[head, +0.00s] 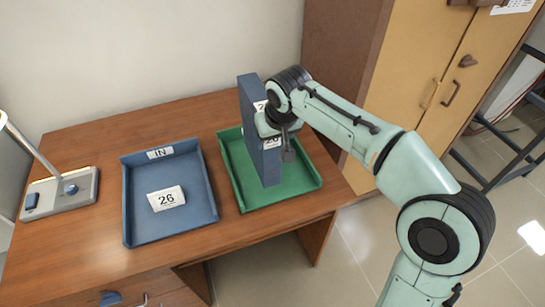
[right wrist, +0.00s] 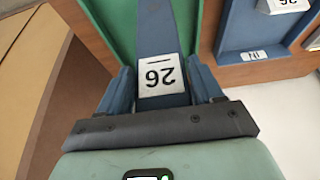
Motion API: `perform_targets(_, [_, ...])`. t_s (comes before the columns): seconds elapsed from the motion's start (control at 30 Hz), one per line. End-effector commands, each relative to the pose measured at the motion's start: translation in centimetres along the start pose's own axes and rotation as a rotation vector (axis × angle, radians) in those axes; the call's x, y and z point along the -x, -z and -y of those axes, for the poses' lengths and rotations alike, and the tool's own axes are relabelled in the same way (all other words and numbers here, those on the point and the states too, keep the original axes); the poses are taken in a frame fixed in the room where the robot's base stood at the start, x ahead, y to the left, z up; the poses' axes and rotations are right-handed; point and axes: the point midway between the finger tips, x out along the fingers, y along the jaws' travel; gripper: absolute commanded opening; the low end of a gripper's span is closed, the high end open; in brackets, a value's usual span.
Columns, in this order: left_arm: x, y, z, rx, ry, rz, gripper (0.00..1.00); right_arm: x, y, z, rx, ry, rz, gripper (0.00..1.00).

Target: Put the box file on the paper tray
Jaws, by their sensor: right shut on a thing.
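The box file (head: 271,168) is a tall, narrow blue block with white labels, one reading 26 in the right wrist view (right wrist: 158,75). It stands roughly upright over the green tray (head: 228,172), within its rim as seen from the head. I cannot tell whether its lower end touches the tray floor. My right gripper (head: 272,124) is shut on the box file, with one finger on each side of its labelled face in the right wrist view (right wrist: 163,88). The far part of the green tray is hidden behind the box file and gripper. My left gripper is not in view.
A blue tray (head: 128,203) labelled IN lies left of the green one, with a white card (head: 167,198) reading 26 in it. A lamp (head: 68,190) stands at the desk's left. A wooden cabinet (head: 345,55) is close behind my right arm. The wooden desk (head: 110,125) is bare at the back.

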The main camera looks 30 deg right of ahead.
Motion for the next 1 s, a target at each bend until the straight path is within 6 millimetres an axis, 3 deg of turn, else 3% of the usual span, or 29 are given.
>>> perform_targets(0.5, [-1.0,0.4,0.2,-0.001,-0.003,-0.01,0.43,-5.2,-2.1,0.0,0.0,0.0,-0.004,0.0])
perform_targets(0.83, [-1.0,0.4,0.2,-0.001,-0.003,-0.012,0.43,-5.4,-2.2,0.0,0.0,0.001,-0.006,0.0])
perform_targets(0.87, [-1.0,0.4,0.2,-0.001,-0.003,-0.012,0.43,-5.5,-2.3,0.0,0.0,0.0,-0.002,0.75])
perform_targets(0.9, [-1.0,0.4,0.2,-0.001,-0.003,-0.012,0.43,-5.5,-2.2,0.0,0.001,0.0,-0.002,0.88])
perform_targets(1.0, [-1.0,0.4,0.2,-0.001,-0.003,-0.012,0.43,-5.5,-2.2,0.0,0.001,0.0,-0.002,0.91])
